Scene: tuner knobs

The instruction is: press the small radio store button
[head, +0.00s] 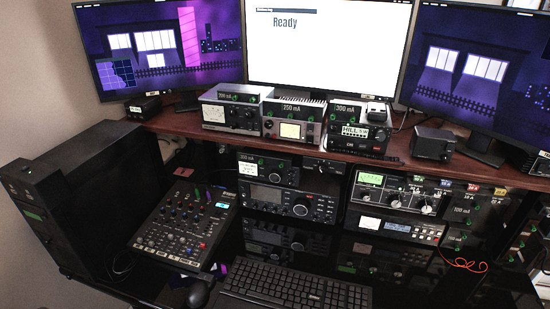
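Several radios stand at the desk, and I cannot tell for sure which one the task calls the small radio. A compact black radio with a lit display (358,131) stands on the wooden shelf under the white screen. Another small black radio (268,169) sits below the shelf, on top of a larger radio with a big knob (289,203). The store button is too small to make out on any of them. Neither of my grippers is in the head view.
The wooden shelf (205,127) also carries two grey meter boxes (230,114) (293,121) and a dark speaker box (433,144). A mixer (185,225), a keyboard (295,287) and a mouse (198,294) lie on the black desk.

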